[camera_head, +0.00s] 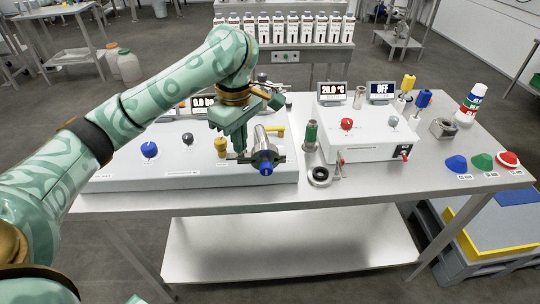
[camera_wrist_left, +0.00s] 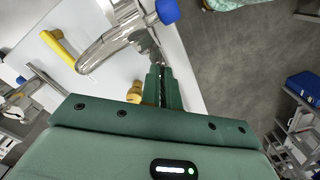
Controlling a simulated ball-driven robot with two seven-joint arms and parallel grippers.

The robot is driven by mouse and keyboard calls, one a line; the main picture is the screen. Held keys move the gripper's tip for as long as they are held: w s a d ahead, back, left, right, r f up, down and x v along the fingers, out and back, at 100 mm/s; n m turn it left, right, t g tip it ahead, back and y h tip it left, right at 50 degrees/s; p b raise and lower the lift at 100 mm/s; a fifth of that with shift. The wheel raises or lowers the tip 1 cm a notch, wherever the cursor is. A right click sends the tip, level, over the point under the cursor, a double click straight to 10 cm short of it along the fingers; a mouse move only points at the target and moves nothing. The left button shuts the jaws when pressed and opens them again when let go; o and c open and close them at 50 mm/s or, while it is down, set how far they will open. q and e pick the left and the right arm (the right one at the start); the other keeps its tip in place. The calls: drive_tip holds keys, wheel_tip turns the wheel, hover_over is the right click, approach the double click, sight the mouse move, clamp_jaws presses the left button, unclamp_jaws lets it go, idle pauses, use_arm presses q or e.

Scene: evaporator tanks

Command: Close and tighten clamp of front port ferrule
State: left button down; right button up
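The front port is a shiny steel tube (camera_head: 261,140) on the white tank unit, ending in a blue cap (camera_head: 266,168). In the left wrist view the same tube (camera_wrist_left: 103,42) curves towards its blue cap (camera_wrist_left: 167,11). The steel clamp (camera_wrist_left: 146,43) sits at the tube's end, and a thin bar stretches beside it in the head view. My left gripper (camera_head: 239,148) points down just left of the port. Its fingers (camera_wrist_left: 162,70) are nearly together, with their tips at the clamp's metal part, partly hiding it. My right gripper is out of view.
A yellow valve handle (camera_head: 276,129) and a yellow-brown knob (camera_head: 221,146) flank the port. The table's front strip (camera_head: 215,201) is clear.

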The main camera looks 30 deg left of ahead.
use_arm(q)
drive_tip(key=shift+m, duration=0.3)
drive_tip(key=shift+f+m+b, duration=0.2)
drive_tip(key=shift+m+b, duration=0.4)
drive_tip(key=shift+b, duration=0.15)
drive_tip(key=shift+r+m, duration=0.1)
drive_tip(key=shift+m, duration=0.4)
drive_tip(key=shift+r, duration=0.1)
drive_tip(key=c, duration=1.6)
unclamp_jaws()
drive_tip(key=shift+o, duration=0.2)
